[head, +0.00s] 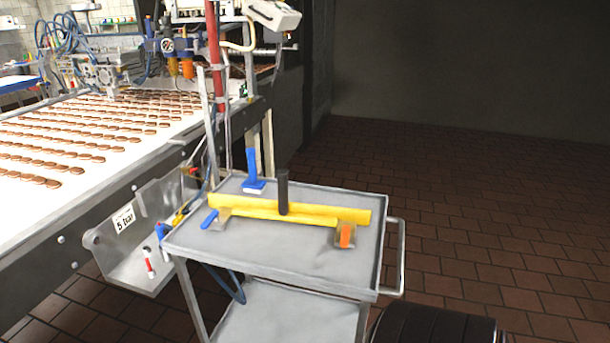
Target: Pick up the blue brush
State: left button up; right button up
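The blue brush (252,170) stands near the back left corner of a grey metal cart's top tray (285,259). Its blue handle points up and its wider blue head, with a pale lower edge, rests on the tray. A long yellow tool (330,214) with an upright dark handle lies across the tray in front of the brush, apart from it. Neither of my grippers is in view.
A blue-handled scraper (210,219) and an orange-handled scraper (347,236) lie on the tray. A conveyor (70,196) with rows of brown biscuits stands left. A red post (213,60) rises behind the cart. The tiled floor (480,200) at right is open.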

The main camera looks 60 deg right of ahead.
aim_at(252, 185)
jog(key=z, duration=1.55)
jog(key=j+z, duration=0.1)
jog(key=z, duration=0.4)
jog(key=i+j+z, duration=0.1)
jog(key=z, duration=0.4)
jog(key=j, duration=0.1)
